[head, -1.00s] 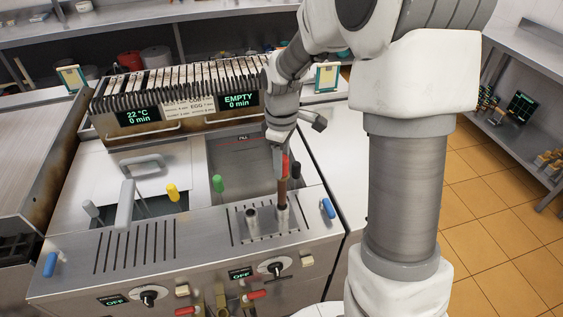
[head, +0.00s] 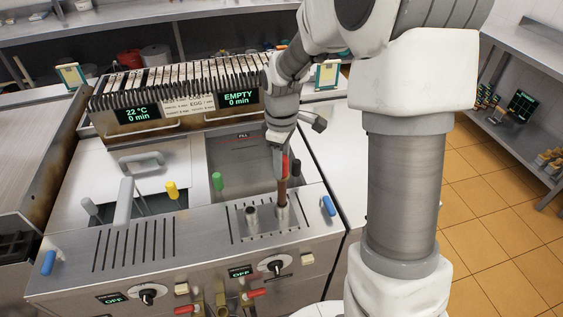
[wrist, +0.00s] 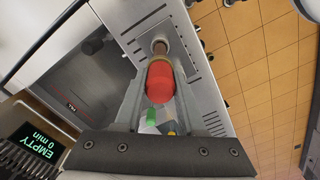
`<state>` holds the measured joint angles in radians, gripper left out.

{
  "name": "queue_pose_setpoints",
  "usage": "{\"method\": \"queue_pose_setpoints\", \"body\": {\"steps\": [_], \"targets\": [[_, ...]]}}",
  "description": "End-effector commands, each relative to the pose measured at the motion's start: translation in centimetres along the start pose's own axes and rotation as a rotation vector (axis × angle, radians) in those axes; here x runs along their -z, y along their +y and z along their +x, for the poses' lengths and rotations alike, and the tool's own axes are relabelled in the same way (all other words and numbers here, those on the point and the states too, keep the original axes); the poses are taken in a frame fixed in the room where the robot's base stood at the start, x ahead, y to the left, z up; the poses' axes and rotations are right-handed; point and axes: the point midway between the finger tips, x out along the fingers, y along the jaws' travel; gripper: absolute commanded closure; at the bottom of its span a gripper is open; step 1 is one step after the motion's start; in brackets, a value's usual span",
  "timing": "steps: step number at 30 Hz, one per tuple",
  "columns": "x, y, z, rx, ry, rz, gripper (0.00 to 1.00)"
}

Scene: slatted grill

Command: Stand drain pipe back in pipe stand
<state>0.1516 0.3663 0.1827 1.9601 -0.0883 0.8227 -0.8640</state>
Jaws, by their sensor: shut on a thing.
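The drain pipe (head: 282,190), brown with a red top, stands about upright over the slotted right part of the fryer's front ledge. My gripper (head: 286,163) is shut on its red upper end, which fills the space between the fingers in the wrist view (wrist: 160,82). The pipe's lower end meets a short metal tube (head: 282,214), apparently the pipe stand. I cannot tell how deep it sits inside. A second short metal tube (head: 251,216) stands just to its left.
An open steel basin (head: 240,160) lies behind the ledge. A slatted rack (head: 180,88) with displays is at the back. Tiled floor (head: 490,215) is clear at right.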

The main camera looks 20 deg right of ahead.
Motion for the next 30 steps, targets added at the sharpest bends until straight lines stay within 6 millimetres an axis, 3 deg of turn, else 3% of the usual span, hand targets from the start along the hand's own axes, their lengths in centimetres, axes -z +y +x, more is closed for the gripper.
{"method": "queue_pose_setpoints", "body": {"steps": [30], "targets": [[0.0,0.0,2.6,0.0,0.0,0.0,1.0]]}}
